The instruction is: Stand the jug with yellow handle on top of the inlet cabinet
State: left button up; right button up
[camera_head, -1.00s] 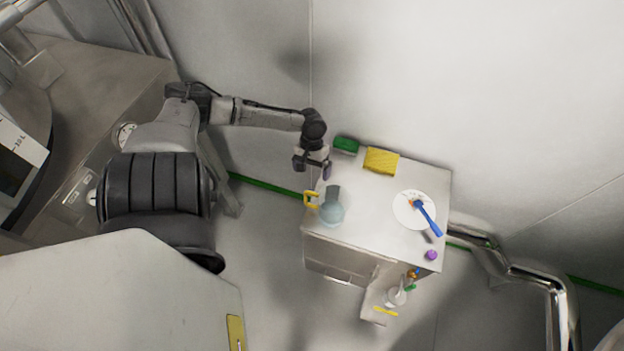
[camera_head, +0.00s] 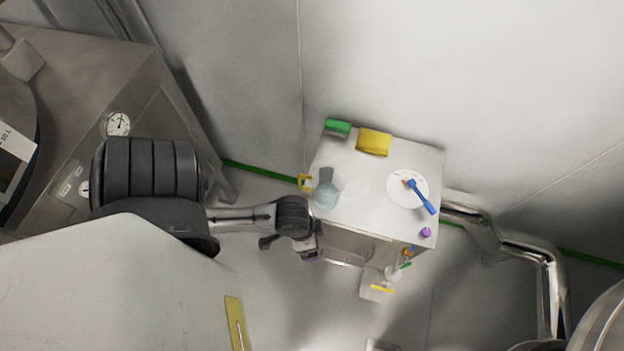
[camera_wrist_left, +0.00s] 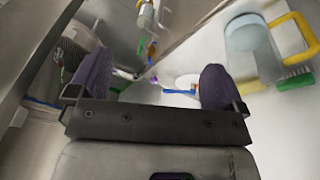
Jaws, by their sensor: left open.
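My left gripper (camera_head: 312,250) is just in front of the cabinet's near left corner, apart from the jug. In the left wrist view its two dark fingers (camera_wrist_left: 150,88) are spread with nothing between them. Which cabinet is the inlet cabinet I cannot tell. My right gripper is not in view.
On the same top are a green block (camera_head: 338,128), a yellow block (camera_head: 374,142), a white plate (camera_head: 398,199) with a blue brush (camera_head: 421,198), and a purple item (camera_head: 426,232). A small shelf (camera_head: 375,287) holds a bottle. A steel pipe (camera_head: 520,247) runs at the right.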

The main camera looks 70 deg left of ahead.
pick_arm(q)
jog(key=shift+t+y, duration=0.6)
jog(key=shift+t, duration=0.1)
jog(key=shift+d+r, duration=0.3)
jog(key=shift+r, duration=0.45)
jog(key=shift+d+r, duration=0.3)
jog(key=shift+r, duration=0.4)
jog(key=shift+d+r, duration=0.3)
jog(key=shift+r, duration=0.45)
jog(key=shift+c, duration=0.2)
